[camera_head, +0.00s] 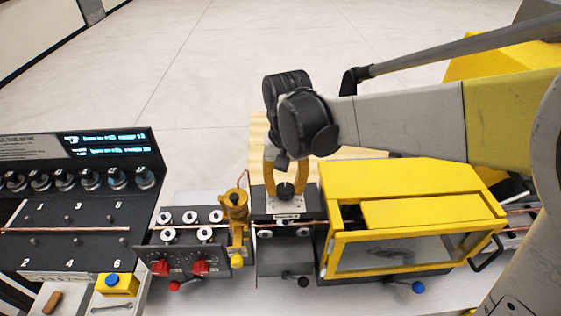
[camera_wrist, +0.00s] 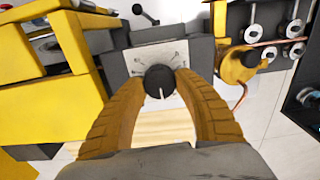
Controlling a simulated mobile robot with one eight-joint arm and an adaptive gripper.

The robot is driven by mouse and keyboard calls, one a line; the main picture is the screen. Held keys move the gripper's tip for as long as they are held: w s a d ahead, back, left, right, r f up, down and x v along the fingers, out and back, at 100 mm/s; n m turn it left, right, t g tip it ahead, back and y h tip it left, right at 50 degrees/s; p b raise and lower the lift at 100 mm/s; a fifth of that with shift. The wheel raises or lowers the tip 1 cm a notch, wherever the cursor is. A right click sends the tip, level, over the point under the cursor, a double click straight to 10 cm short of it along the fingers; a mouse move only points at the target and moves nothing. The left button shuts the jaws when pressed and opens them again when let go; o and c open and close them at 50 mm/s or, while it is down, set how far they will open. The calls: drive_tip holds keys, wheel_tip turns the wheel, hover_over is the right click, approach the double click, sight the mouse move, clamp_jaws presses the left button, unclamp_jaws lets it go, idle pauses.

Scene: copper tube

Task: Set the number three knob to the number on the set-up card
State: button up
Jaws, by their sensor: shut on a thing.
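My gripper (camera_head: 285,178) is above the grey unit in the middle of the machine line. In the wrist view my gripper (camera_wrist: 160,85) has its two yellow fingers on either side of a round black knob (camera_wrist: 159,78) and is shut on it. The knob has a white pointer line and sits on a pale dial plate (camera_wrist: 140,56) with marks around it; the numbers are too small to read. In the head view the knob (camera_head: 286,190) shows between the fingertips. A set-up card cannot be made out; a dark panel (camera_head: 105,143) at left carries small lit text.
A yellow guarded box (camera_head: 410,195) stands close to the right of the knob. A yellow fitting (camera_head: 235,210) and a roller unit (camera_head: 185,235) with red knobs are to the left. A copper tube (camera_head: 65,229) lies on the numbered panel at far left.

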sight(286, 187)
drive_tip(key=m+b, duration=0.1)
drive_tip(key=m, duration=0.4)
drive_tip(key=shift+d+m, duration=0.1)
drive_tip(key=shift+m, duration=0.2)
idle(0.4)
drive_tip(key=o, duration=1.2)
wheel_tip(286, 187, up, 12)
